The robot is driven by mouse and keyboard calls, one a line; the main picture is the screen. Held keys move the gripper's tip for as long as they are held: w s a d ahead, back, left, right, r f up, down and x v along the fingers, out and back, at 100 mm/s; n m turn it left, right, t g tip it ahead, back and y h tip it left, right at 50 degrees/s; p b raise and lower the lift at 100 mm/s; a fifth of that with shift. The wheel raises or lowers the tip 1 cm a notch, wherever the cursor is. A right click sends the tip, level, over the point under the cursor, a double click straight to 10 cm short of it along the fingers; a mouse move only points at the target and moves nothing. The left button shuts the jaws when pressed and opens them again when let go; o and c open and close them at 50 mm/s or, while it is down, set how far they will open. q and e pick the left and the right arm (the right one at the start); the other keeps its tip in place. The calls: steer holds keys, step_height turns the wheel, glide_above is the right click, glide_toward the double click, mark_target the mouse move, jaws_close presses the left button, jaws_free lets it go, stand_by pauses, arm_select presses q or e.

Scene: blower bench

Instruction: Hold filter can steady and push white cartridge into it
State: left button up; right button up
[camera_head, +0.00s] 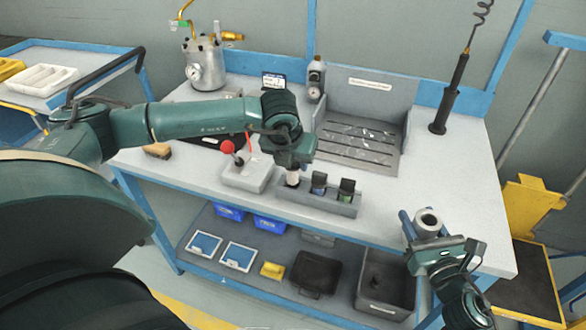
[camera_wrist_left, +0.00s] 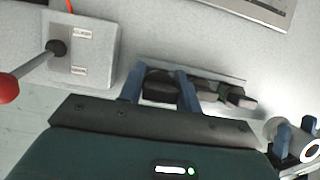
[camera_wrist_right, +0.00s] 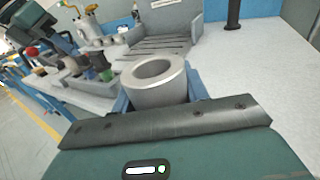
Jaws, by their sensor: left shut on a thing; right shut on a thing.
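The filter can (camera_head: 427,222) is a pale grey metal cylinder with an open round top. My right gripper (camera_head: 427,232) is shut on it and holds it upright near the bench's front right edge. It also fills the middle of the right wrist view (camera_wrist_right: 156,90).
The grey rack (camera_head: 315,201) also holds two dark-capped cartridges (camera_head: 319,183). A grey box with a red-knobbed lever (camera_head: 245,175) stands left of it. A slotted grey tray (camera_head: 358,145) and a pressure pot (camera_head: 205,65) are behind.

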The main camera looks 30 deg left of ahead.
mark_target(293, 171)
arm_select(q)
steer(key=shift+f, duration=1.45)
arm_select(e)
steer(key=s+d+f+n+g+h, duration=0.1)
steer(key=s+d+f+n+h, duration=0.1)
steer(key=s+n, duration=0.5)
steer(key=s+d+f+n+h, duration=0.3)
steer(key=s+d+n, duration=0.4)
steer(key=n, duration=0.6)
steer(key=s+d+f+n+g+h, duration=0.1)
steer(key=s+d+n, duration=0.4)
steer(key=n, duration=0.6)
step_height(293, 171, down, 3)
steer(key=shift+s+r+g+h, duration=0.1)
steer(key=shift+s+g+h, duration=0.2)
steer(key=shift+s+h, duration=0.65)
arm_select(q)
steer(key=shift+f, duration=0.25)
arm_select(e)
steer(key=shift+s+y, duration=0.2)
steer(key=shift+y, duration=0.05)
arm_select(q)
steer(key=o, duration=1)
steer(key=shift+c, duration=0.2)
